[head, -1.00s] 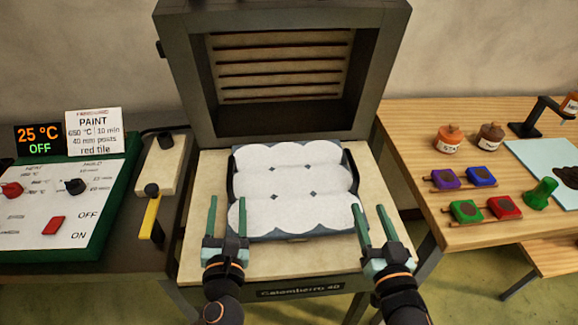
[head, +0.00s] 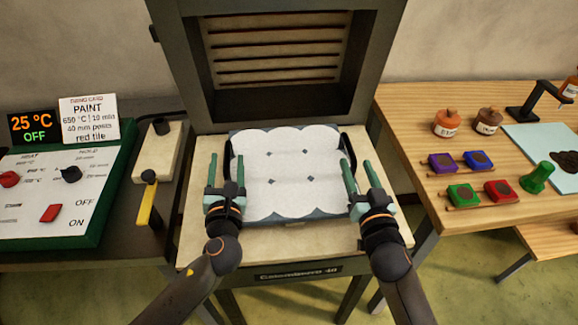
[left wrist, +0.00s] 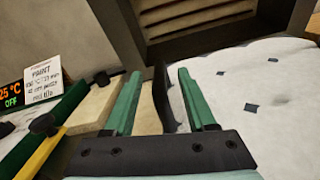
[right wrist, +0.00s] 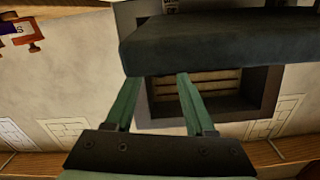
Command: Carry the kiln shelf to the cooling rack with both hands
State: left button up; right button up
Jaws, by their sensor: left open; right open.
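The kiln shelf (head: 290,217) lies in front of the kiln mouth, with a white scalloped sheet (head: 290,170) on top. A dark handle stands at each side, the left handle (head: 227,160) and the right handle (head: 349,148). My left gripper (head: 226,162) is open at the left handle. In the left wrist view, that handle (left wrist: 162,100) rises between the two green fingers. My right gripper (head: 359,166) is open at the right handle. In the right wrist view, a dark bar crosses above its spread fingers (right wrist: 155,80); whether they straddle the handle is unclear.
The kiln (head: 385,50) stands open behind the shelf. A control panel (head: 95,210) and a yellow-handled lever (head: 147,203) are at the left. The wooden table (head: 420,120) at the right holds jars, colored blocks and a green piece. No cooling rack is recognizable.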

aim_at(228, 146)
pick_arm(q)
jog(key=shift+w+a, duration=0.2)
jog(key=shift+w, duration=1)
jog(key=shift+w+a, duration=0.2)
jog(key=shift+w, duration=1)
pick_arm(e)
jog(key=shift+w+a, duration=0.25)
jog(key=shift+w, duration=0.95)
jog(key=shift+w+a, duration=0.2)
jog(key=shift+w, duration=1)
pick_arm(q)
jog(key=shift+c, duration=0.2)
pick_arm(e)
jog(key=shift+c, duration=0.2)
pick_arm(q)
grip_shut()
pick_arm(e)
grip_shut()
pick_arm(q)
jog(key=shift+w+r, duration=0.1)
jog(key=shift+r, duration=0.2)
pick_arm(e)
jog(key=shift+a+r, duration=0.1)
jog(key=shift+r, duration=0.3)
